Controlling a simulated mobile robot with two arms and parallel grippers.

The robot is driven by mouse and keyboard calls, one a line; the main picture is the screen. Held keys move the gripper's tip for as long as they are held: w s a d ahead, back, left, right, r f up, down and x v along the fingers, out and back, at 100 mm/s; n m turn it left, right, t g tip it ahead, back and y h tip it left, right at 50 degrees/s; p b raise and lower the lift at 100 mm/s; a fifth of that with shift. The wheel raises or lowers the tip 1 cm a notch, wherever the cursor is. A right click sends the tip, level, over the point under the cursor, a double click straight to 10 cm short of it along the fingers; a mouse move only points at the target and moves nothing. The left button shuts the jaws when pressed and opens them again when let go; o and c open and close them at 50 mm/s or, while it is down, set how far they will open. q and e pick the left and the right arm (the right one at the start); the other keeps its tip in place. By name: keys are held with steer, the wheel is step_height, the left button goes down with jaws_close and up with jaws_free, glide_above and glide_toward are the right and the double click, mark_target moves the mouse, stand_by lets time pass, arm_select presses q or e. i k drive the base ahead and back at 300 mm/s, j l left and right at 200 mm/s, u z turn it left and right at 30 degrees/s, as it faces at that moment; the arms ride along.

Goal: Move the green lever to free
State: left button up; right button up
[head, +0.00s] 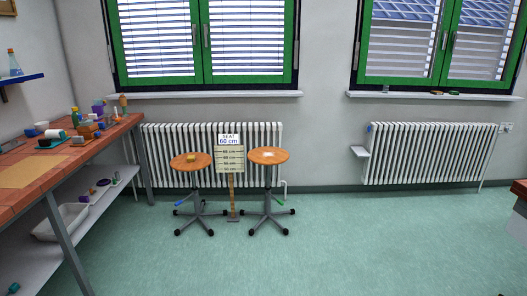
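Two stools with round orange-brown seats stand on the floor ahead, in front of a white radiator. The right stool (268,158) has a small green lever (278,202) low on its column, pointing right. The left stool (190,163) has a blue lever (182,211) low on its column, pointing left. The right seat looks a little higher than the left one. I cannot read from here which position the green lever is in. Neither of my grippers shows in the head view.
A sign (229,155) reading "SEAT 60 cm" with a height scale stands between the stools. A tiled bench (25,172) with several objects runs along the left, a shelf with a white tub (62,222) below. Green floor (330,240) is clear in front and to the right.

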mark_target(278, 201)
steer(key=i, duration=2.1)
steer(key=i+j, duration=0.1)
steer(key=i, duration=2)
steer(key=l+z, duration=0.05)
steer(key=l, duration=0.05)
